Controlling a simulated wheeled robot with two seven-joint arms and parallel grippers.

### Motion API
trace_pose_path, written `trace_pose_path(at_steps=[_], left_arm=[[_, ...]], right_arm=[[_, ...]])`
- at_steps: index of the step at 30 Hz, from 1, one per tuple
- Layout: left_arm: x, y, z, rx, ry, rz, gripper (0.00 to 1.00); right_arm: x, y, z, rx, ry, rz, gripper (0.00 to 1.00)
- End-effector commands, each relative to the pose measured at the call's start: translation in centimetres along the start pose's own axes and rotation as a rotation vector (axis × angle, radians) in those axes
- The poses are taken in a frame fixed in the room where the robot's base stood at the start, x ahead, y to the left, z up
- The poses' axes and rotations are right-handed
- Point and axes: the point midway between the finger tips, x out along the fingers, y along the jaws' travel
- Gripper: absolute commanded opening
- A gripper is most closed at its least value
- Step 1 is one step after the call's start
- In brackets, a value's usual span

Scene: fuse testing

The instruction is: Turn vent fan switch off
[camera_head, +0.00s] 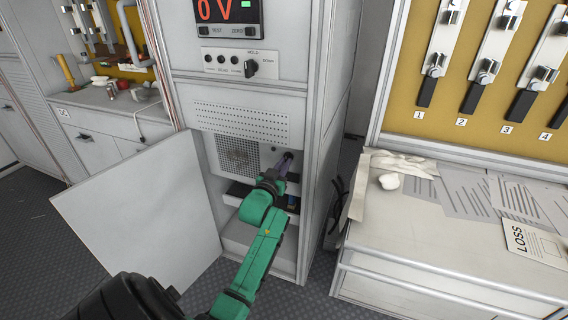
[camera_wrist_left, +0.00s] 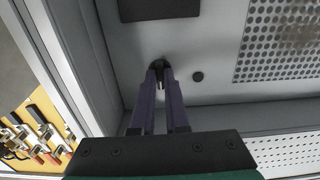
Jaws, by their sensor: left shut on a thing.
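The vent fan switch (camera_wrist_left: 160,66) is a small dark part on the pale panel inside the open cabinet. My left gripper (camera_wrist_left: 160,72) has its two purple fingers closed around it, with the fingertips at the panel. The fingers hide most of the switch, so I cannot tell its position. In the head view my left gripper (camera_head: 287,163) reaches into the cabinet, right of the fan's mesh grille (camera_head: 238,155), and the switch is hidden there. The grille also shows at the upper right of the wrist view (camera_wrist_left: 280,40). My right gripper is not in view.
The cabinet door (camera_head: 140,210) stands open to the left. A small dark round part (camera_wrist_left: 197,76) sits beside the fingertips. The cabinet's side wall (camera_wrist_left: 75,60) is close to my gripper. A bench (camera_head: 420,240) with papers stands at the right.

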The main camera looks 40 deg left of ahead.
Motion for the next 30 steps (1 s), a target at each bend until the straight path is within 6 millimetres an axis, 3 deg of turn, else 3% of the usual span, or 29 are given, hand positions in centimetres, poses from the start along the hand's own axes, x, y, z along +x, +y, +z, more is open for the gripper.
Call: trace_pose_path(at_steps=[8, 9, 11, 23, 26, 30], left_arm=[[0.0, 0.0, 0.2, -0.005, -0.003, 0.001, 0.0], [0.0, 0.0, 0.2, -0.005, -0.003, 0.001, 0.24], [0.0, 0.0, 0.2, -0.005, -0.003, 0.001, 0.42], [-0.6, 0.0, 0.1, -0.002, -0.003, 0.001, 0.42], [-2.2, 0.0, 0.1, -0.002, -0.003, 0.001, 0.42], [-6.1, 0.0, 0.1, -0.003, -0.006, 0.0, 0.42]], right_arm=[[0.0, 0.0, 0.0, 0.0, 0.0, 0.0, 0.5], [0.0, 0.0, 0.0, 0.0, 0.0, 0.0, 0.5], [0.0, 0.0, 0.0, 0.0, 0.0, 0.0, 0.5], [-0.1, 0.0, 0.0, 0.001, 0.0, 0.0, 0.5], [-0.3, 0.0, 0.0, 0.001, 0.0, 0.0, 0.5], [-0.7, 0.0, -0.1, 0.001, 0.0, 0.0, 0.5]])
